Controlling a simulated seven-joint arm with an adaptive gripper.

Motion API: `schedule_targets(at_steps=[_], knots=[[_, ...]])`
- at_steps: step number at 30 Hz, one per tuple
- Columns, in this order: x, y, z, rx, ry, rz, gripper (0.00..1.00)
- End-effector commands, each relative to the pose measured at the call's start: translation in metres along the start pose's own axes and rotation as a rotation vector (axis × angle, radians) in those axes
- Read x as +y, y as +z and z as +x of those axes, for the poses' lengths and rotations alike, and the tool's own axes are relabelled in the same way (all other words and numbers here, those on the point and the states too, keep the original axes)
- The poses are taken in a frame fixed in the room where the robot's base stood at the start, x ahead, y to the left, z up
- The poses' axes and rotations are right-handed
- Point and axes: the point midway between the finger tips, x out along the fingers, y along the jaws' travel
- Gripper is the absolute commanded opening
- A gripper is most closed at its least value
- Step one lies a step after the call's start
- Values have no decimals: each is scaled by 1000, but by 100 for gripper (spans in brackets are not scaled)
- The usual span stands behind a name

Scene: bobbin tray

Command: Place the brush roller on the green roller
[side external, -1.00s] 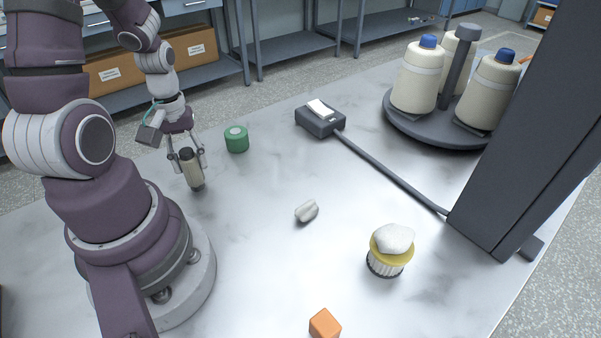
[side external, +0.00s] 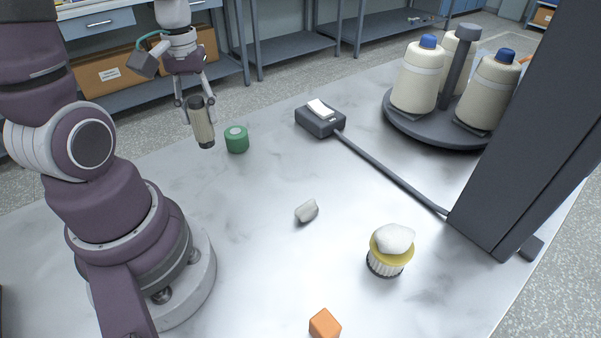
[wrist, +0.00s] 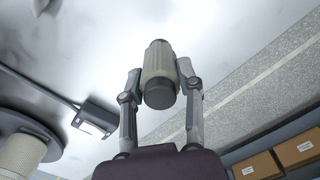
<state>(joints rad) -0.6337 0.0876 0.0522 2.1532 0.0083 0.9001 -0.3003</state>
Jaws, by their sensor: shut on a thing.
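The brush roller (side external: 203,127), a cream cylinder with dark ends, is held in my gripper (side external: 199,106). It hangs slightly tilted above the table, clear of the surface. In the wrist view the brush roller (wrist: 159,60) sits between the two fingers of my gripper (wrist: 160,78), its dark end towards the camera. The green roller (side external: 237,142), a short green cylinder with a pale top centre, stands upright on the table just right of and below the held roller in the side view. The two look apart. The green roller does not show in the wrist view.
A dark box with a white label (side external: 320,117) and its cable lie right of the green roller. A pale lump (side external: 306,211), a yellow-rimmed ribbed piece (side external: 389,261) and an orange block (side external: 325,325) stand nearer. A round tray (side external: 416,128) carries thread cones beside a dark pillar (side external: 520,140).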

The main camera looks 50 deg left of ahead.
Motion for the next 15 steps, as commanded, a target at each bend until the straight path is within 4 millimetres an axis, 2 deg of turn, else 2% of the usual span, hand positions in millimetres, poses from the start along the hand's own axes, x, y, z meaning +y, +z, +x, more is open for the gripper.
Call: schedule_targets(at_steps=[3,9,15], knots=[[11,-35,5,-3,-1,0,0],[25,-81,10,-3,0,-1,0],[31,-101,11,-1,0,-1,0]])
